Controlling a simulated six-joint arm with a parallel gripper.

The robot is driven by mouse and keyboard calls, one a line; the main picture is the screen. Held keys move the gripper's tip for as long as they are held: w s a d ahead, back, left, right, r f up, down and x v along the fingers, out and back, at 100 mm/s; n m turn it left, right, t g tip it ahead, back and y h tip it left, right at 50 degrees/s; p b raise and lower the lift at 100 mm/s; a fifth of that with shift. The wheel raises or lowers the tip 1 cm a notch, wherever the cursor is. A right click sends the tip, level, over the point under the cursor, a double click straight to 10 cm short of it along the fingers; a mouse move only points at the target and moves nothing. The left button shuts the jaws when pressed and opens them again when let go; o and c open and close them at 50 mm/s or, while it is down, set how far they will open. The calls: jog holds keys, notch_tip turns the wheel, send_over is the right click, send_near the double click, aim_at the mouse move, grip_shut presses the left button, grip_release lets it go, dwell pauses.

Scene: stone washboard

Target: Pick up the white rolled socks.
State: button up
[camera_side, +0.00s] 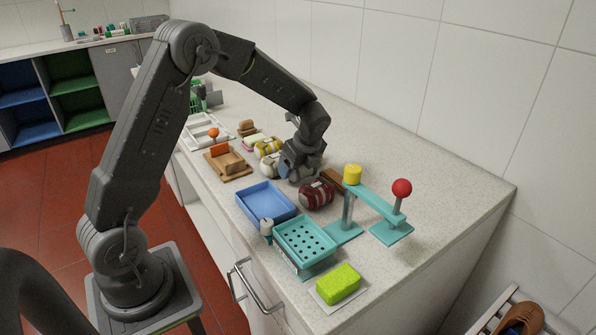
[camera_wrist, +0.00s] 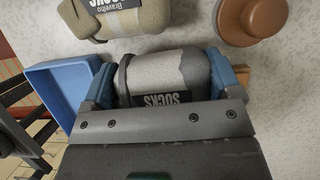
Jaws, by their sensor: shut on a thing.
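The white rolled socks (camera_wrist: 160,75), pale with a grey end and a dark "SOCKS" label, lie between the blue fingertips of my gripper (camera_wrist: 165,85) in the wrist view. The fingers press on both ends of the roll. In the side view my gripper (camera_side: 300,172) is low over the counter, between the blue tray and the wall, and mostly hides what it holds. I cannot tell whether the roll still touches the counter.
Beige rolled socks (camera_wrist: 115,18) lie close by. A red roll (camera_side: 317,194), yellow-banded roll (camera_side: 268,147) and blue tray (camera_side: 262,203) are near my gripper. A teal stand (camera_side: 372,203) with yellow and red knobs rises to the right. The counter's right side (camera_side: 440,185) is clear.

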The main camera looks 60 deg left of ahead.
notch_tip(320, 180, up, 2)
jog(key=shift+r, duration=0.1)
jog(key=s+a+r, duration=0.7)
jog(key=s+a, duration=0.1)
jog(key=n+g+h, duration=0.4)
jog(key=n+h, duration=0.1)
jog(key=n, duration=1.2)
send_over(295, 247)
jog(key=w, duration=0.2)
jog(key=shift+s+a+f, duration=0.15)
jog(key=shift+a+f, duration=0.1)
jog(key=shift+f, duration=0.45)
jog(key=shift+s+d+n, duration=0.1)
jog(key=shift+d+n, duration=0.1)
jog(key=shift+n, duration=0.1)
jog(key=shift+f, duration=3)
